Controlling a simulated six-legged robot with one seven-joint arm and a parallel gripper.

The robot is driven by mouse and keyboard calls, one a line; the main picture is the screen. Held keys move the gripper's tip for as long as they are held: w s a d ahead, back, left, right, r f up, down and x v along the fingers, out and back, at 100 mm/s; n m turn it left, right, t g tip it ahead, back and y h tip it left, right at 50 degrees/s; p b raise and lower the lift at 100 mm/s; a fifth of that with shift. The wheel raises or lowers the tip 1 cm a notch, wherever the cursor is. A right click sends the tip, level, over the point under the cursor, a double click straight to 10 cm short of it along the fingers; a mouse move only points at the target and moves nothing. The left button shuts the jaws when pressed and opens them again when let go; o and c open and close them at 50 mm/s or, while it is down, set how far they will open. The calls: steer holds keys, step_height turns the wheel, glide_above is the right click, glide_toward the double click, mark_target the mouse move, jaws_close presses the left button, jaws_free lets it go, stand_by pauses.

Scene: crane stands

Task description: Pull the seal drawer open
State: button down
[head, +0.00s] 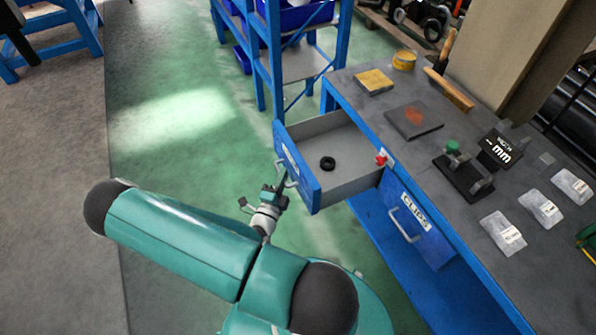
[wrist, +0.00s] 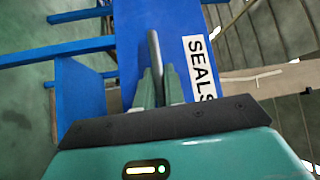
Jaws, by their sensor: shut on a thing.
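The seal drawer (head: 312,191) is a blue-fronted grey drawer pulled out from the blue workbench in the head view. A black ring (head: 328,163) lies on its floor. Its blue front fills the middle of the wrist view, with a white "SEALS" label (wrist: 199,66). My gripper (head: 281,184) is at the drawer front in the head view. In the wrist view its fingers (wrist: 159,88) are shut on the grey bar handle (wrist: 154,45). The lower part of the handle is hidden between the fingers.
A closed "CLIPS" drawer (head: 414,226) is to the right. A blue rack (head: 271,50) stands behind. Green floor (head: 180,150) left of the drawer is clear.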

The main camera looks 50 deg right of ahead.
steer(key=shift+w+a, duration=0.3)
steer(key=shift+a, duration=0.45)
steer(key=c, duration=1.5)
jaws_free()
steer(key=v, duration=1.3)
steer(key=shift+a, duration=0.4)
steer(key=shift+r, duration=0.1)
